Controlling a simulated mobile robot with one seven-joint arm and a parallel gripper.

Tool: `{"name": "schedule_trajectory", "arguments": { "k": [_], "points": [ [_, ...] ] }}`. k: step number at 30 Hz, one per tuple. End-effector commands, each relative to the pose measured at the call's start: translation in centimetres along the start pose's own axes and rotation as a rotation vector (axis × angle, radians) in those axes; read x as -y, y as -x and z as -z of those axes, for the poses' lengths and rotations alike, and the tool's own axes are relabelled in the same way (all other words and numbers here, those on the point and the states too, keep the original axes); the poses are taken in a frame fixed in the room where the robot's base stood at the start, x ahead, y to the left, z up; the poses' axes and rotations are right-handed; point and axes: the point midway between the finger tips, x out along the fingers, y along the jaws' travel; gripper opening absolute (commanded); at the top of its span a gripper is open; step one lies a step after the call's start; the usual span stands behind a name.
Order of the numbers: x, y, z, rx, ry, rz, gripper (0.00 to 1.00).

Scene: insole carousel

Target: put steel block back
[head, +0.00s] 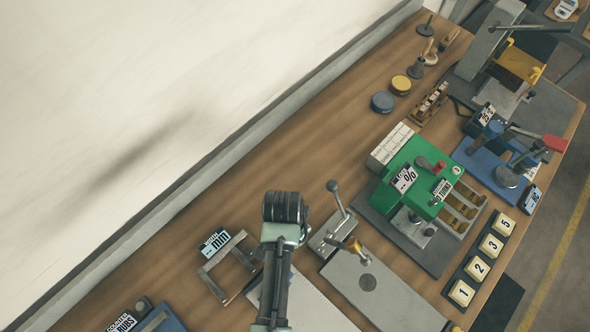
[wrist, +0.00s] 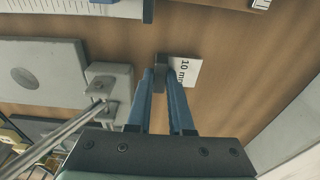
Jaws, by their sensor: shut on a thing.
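My gripper (wrist: 161,76) has two blue fingers that close on a small grey steel block (wrist: 160,66) in the wrist view. The block is at the fingertips, above or on the brown wooden bench; I cannot tell whether it touches the wood. A white label reading "10 mm" (wrist: 186,73) lies just right of the block. In the head view my arm's dark end hides the fingers and the block.
A grey lever fixture (wrist: 110,80) and a grey plate with a round mark (wrist: 60,72) are left of my gripper. A gauge marked "mm" (head: 216,243) stands left of my arm. The green machine (head: 420,160) is to the right. Bare wood lies toward the wall.

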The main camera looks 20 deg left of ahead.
Motion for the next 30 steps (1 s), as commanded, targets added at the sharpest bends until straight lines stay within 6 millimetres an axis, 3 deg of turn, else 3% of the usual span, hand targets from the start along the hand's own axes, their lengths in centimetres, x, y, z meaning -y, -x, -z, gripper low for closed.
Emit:
{"name": "schedule_trajectory", "arguments": {
  "k": [12,13,18,30],
  "points": [
    [0.03,-0.75,-0.04,-0.001,0.0,0.001,0.0],
    [0.0,-0.79,-0.07,-0.001,0.0,0.001,0.21],
    [0.0,-0.71,-0.07,-0.001,0.0,0.001,0.49],
    [0.03,0.09,0.0,-0.002,0.0,0.002,0.49]
  ]
}}
